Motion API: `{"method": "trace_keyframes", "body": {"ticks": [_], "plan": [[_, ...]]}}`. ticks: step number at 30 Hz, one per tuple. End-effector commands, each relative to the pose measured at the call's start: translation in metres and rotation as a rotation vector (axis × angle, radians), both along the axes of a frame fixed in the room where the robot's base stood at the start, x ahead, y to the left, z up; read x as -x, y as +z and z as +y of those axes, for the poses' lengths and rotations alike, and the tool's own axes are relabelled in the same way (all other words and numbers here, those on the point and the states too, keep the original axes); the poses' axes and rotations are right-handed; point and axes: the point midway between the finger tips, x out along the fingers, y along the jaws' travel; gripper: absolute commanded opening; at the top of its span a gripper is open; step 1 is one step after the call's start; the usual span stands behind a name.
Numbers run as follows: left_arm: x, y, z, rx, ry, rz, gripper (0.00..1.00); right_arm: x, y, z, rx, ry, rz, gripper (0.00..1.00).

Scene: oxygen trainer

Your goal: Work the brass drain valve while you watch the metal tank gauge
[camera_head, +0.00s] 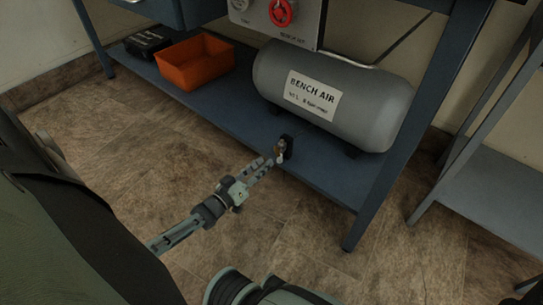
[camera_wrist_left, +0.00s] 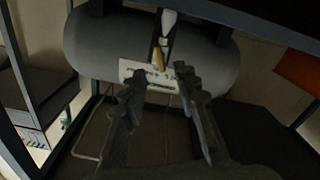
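The grey metal tank (camera_head: 345,105) labelled BENCH AIR lies on the blue lower shelf; it also shows in the left wrist view (camera_wrist_left: 90,50). A small brass valve piece (camera_head: 281,147) sits by a black block at the shelf's front edge, and brass shows in the left wrist view (camera_wrist_left: 158,57). My left gripper (camera_head: 268,164) is at the brass piece. Its two fingers are apart in the left wrist view (camera_wrist_left: 160,75), with the brass between and just beyond the tips. Contact cannot be told. A round dial (camera_head: 239,4) is cut off at the top edge, its reading not legible. My right gripper is not in view.
A panel with a red knob (camera_head: 281,12) is above the tank. An orange bin (camera_head: 195,65) and a black case (camera_head: 147,42) stand on the shelf at left. A blue bench leg (camera_head: 405,130) rises right of the tank. The floor (camera_head: 130,150) in front is clear.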

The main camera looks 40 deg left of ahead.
Motion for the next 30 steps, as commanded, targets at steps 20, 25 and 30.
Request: {"method": "trace_keyframes", "body": {"ticks": [20, 25, 30], "plan": [[-0.055, -0.001, -0.005, -0.002, 0.0, 0.001, 0.3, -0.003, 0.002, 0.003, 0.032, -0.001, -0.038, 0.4], [-0.055, -0.001, -0.005, -0.002, 0.0, 0.001, 0.13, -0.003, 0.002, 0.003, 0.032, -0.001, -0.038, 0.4], [-0.055, -0.001, -0.005, -0.002, 0.0, 0.001, 0.0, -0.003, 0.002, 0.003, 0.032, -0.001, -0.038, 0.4]]}}
